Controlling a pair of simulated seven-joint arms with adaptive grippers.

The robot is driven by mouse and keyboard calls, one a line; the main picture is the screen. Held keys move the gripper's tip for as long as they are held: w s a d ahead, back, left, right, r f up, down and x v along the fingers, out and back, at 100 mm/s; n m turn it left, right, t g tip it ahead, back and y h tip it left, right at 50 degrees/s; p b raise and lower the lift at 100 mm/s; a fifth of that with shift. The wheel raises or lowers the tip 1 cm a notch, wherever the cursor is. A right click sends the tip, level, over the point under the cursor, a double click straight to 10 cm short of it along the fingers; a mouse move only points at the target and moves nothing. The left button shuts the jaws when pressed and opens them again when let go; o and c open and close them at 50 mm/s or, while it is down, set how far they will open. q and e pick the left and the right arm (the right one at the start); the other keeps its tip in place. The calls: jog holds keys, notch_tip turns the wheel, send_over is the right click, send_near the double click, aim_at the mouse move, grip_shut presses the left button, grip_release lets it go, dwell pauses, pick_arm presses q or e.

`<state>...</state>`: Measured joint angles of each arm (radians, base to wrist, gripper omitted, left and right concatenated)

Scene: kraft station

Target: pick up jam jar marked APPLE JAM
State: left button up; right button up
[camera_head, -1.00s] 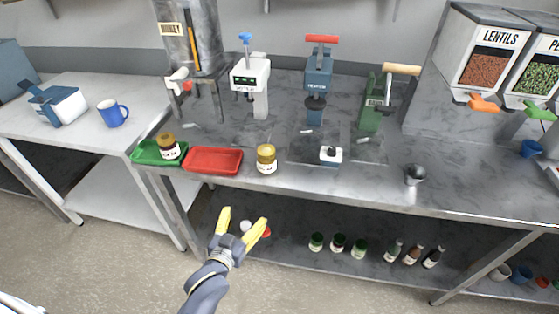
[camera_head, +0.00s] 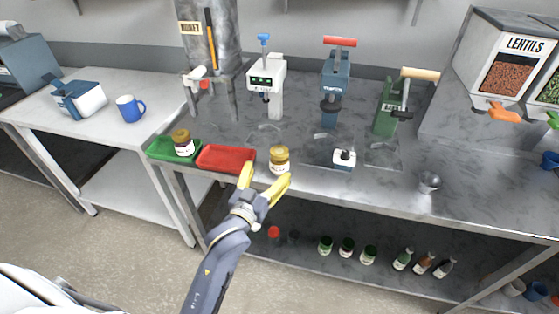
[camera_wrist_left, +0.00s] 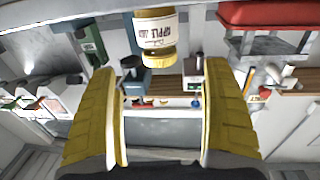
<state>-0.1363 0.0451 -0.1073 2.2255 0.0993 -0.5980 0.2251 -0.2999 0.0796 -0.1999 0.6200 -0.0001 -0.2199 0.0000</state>
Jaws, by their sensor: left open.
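A jam jar with yellow contents, a gold lid and a white label (camera_head: 280,160) stands on the steel counter near its front edge, right of the red tray. In the left wrist view the jar (camera_wrist_left: 155,35) appears upside down at the top, its label reading like APPLE. My left gripper (camera_head: 266,179) is open, with yellow fingers just in front of and slightly below the jar. In the left wrist view the fingers (camera_wrist_left: 162,115) are wide apart with nothing between them. A second, darker jam jar (camera_head: 183,144) stands in the green tray. My right gripper is not in view.
The red tray (camera_head: 226,158) is empty and left of the jar; the green tray (camera_head: 160,150) is beyond it. A small white block-shaped item (camera_head: 344,160) stands to the right. Bench machines, including a blue press (camera_head: 337,88), stand behind. The counter's front edge is close to the gripper.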

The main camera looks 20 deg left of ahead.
aim_at(276, 160)
pick_arm(q)
jog(key=shift+w+d, duration=0.15)
jog(key=shift+w, duration=1.35)
jog(key=shift+w+d, duration=0.15)
jog(key=shift+w, duration=1.35)
jog(key=shift+w+d, duration=0.15)
jog(key=shift+w, duration=1.35)
jog(key=c, duration=1.6)
